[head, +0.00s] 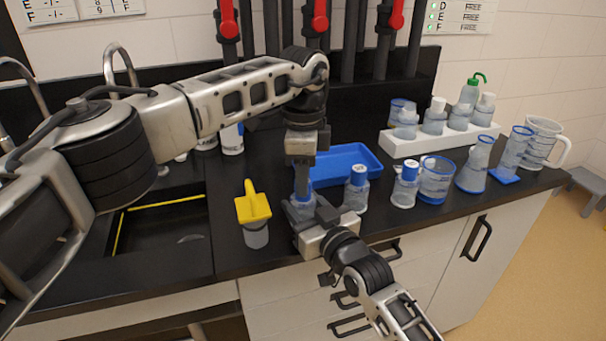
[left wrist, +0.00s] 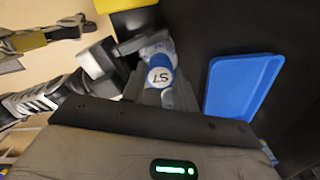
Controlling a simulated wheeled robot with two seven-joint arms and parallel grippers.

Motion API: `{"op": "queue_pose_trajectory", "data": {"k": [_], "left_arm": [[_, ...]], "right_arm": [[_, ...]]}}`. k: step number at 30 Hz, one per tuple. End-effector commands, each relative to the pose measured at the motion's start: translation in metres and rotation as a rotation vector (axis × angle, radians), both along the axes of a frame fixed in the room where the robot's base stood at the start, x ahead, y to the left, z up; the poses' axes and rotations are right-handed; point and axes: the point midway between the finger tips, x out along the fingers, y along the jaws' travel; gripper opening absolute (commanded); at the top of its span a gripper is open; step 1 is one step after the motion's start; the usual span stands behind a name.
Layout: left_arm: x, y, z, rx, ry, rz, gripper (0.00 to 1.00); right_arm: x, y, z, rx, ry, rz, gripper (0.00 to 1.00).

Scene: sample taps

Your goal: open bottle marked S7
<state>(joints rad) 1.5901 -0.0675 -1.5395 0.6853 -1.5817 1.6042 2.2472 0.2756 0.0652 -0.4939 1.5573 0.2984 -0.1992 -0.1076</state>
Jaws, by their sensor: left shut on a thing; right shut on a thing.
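The bottle marked S7 (head: 304,207) is upright above the dark counter's front part, mostly hidden between my grippers. Its blue-sided cap with a white top reading S7 shows in the left wrist view (left wrist: 160,77). My left gripper (head: 303,190) points straight down from above and is shut on the cap. My right gripper (head: 308,213) comes from the front right and is shut on the bottle's body; it also shows in the left wrist view (left wrist: 122,55). The cap appears seated on the bottle; whether it is loosened I cannot tell.
A blue tray (head: 352,161) lies behind the grippers. Two capped bottles (head: 356,190) (head: 405,186), a beaker (head: 437,181) and a flask (head: 476,166) stand to the right. A white rack (head: 440,141) holds several bottles.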

Motion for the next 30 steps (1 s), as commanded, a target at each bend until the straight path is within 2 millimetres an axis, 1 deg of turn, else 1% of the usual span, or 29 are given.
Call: {"op": "queue_pose_trajectory", "data": {"k": [11,30], "left_arm": [[0.000,0.000,0.002,0.000,0.000,-0.002,0.02],[0.000,0.000,0.022,0.000,0.000,-0.002,0.02]], "right_arm": [[0.000,0.000,-0.001,-0.001,0.001,0.000,0.00],[0.000,0.000,-0.001,-0.001,0.001,0.001,0.00]]}}
